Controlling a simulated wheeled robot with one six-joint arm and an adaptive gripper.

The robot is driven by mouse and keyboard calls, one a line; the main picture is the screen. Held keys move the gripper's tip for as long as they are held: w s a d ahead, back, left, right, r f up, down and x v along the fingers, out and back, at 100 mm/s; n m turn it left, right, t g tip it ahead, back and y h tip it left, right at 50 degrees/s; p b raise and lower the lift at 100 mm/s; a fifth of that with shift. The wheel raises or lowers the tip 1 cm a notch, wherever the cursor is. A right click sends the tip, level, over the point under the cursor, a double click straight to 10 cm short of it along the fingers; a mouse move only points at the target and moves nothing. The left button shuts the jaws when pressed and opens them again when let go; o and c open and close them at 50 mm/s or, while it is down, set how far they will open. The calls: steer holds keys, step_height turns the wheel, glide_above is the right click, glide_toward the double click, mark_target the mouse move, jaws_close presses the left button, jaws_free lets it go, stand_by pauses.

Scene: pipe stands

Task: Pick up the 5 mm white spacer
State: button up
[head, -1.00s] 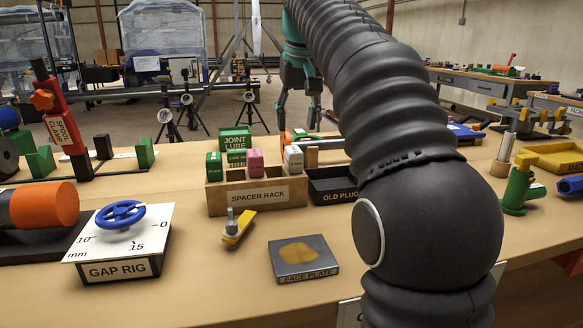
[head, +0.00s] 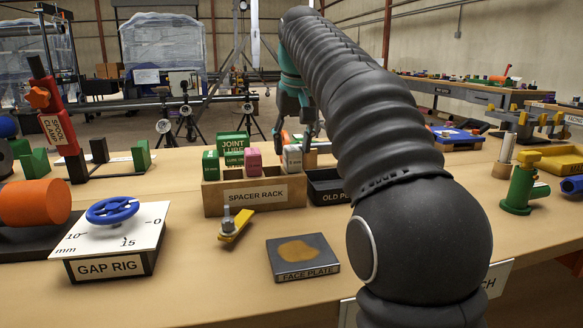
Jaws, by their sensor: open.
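The white spacer (head: 292,158) stands upright at the right end of the wooden spacer rack (head: 213,203). Its markings are too small to read. In the same rack stand a pink spacer (head: 254,162) and a green spacer (head: 211,165). My gripper (head: 297,137) is teal with dark fingers. It is open, pointing down, just above the white spacer, with its fingertips near the spacer's top. I cannot tell whether the fingers are in front of or behind it. Nothing shows between the fingers.
A green joint lube box (head: 233,143) stands behind the rack. The gap rig (head: 112,268), a yellow tool (head: 235,226) and the face plate (head: 303,257) are in front.

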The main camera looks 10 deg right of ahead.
jaws_close()
steer(key=shift+r, duration=0.1)
steer(key=shift+r, duration=0.1)
